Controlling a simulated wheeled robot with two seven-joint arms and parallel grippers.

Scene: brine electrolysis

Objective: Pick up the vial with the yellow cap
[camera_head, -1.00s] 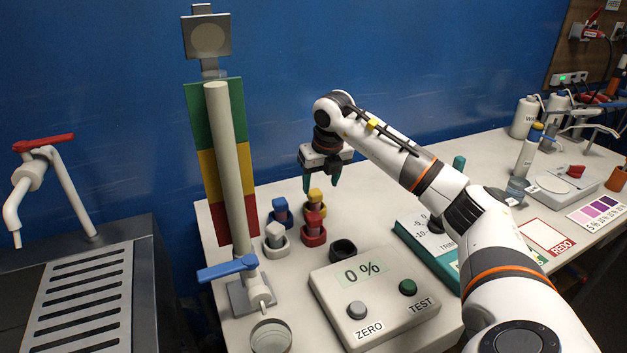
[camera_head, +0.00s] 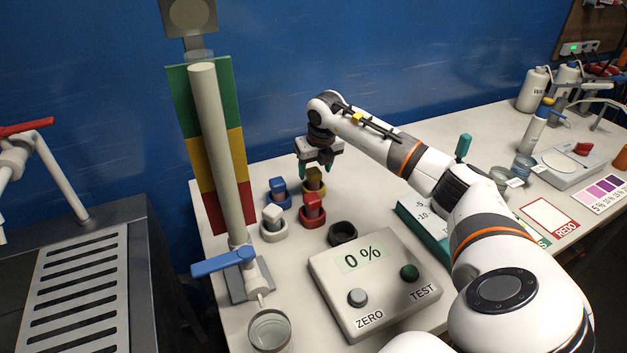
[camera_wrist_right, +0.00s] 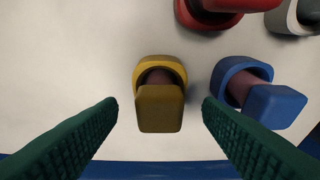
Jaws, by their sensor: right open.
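The vial with the yellow cap (camera_head: 315,174) stands in a yellow ring holder (camera_head: 313,189) at the back of a small group of capped vials. In the right wrist view the yellow cap (camera_wrist_right: 160,108) is between and slightly ahead of my open green fingers, with a gap on both sides. My right gripper (camera_head: 318,168) is open and points down, close over the yellow-capped vial; its fingers (camera_wrist_right: 160,112) touch nothing that I can see. The vial's body is mostly hidden under the cap. My left gripper is not in view.
The blue-capped vial (camera_head: 278,187) stands close beside the yellow one, near one finger in the wrist view. Red (camera_head: 312,205) and white (camera_head: 272,216) capped vials stand in front. A black empty ring (camera_head: 342,233) and a tester showing 0 % (camera_head: 375,275) are nearer.

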